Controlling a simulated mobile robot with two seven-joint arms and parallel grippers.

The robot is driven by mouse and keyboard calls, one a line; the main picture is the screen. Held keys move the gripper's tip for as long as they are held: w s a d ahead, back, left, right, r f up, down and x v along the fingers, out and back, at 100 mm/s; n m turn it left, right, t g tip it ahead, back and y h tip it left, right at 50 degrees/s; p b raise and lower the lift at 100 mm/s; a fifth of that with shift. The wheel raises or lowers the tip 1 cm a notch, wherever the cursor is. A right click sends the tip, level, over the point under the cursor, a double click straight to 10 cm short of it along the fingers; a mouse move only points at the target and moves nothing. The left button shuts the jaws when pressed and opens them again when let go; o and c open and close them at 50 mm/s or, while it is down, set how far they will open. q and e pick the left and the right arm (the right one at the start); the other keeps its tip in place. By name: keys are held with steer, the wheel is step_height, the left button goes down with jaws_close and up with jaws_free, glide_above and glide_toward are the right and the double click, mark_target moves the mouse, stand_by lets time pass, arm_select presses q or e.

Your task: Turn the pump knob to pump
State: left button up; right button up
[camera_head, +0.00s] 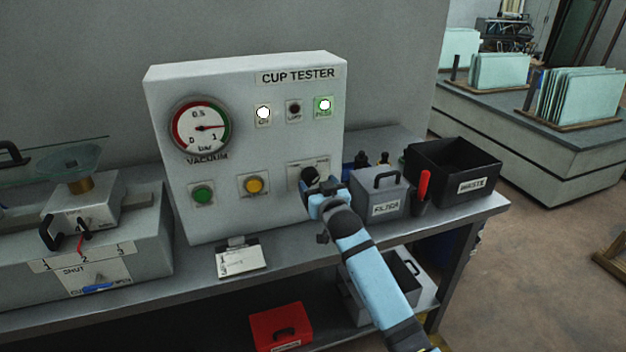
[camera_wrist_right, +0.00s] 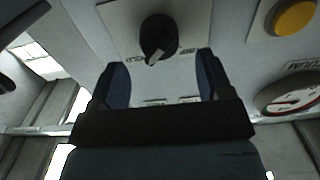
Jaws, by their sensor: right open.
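The cup tester (camera_head: 245,150) is a pale upright box on the bench. Its black pump knob (camera_head: 309,175) sits on a white label plate at the lower right of its front, partly hidden by my right gripper (camera_head: 320,186). In the right wrist view the knob (camera_wrist_right: 158,38) lies just beyond and between the two blue fingertips, its light pointer mark toward the lower left of that picture. My right gripper (camera_wrist_right: 160,78) is open and faces the panel, with a gap visible on both sides of the knob. My left gripper is not in view.
The vacuum gauge (camera_head: 201,126) has its needle toward 1. Green (camera_head: 203,195) and yellow (camera_head: 254,185) buttons sit left of the knob. A grey filter box (camera_head: 378,194) and black waste bin (camera_head: 470,165) stand right. A cup stand (camera_head: 85,205) is left.

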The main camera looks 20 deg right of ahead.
mark_target(314, 180)
steer(key=w, duration=0.2)
steer(key=shift+w, duration=0.35)
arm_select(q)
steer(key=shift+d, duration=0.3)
arm_select(e)
steer(key=shift+w, duration=0.6)
steer(key=c, duration=0.9)
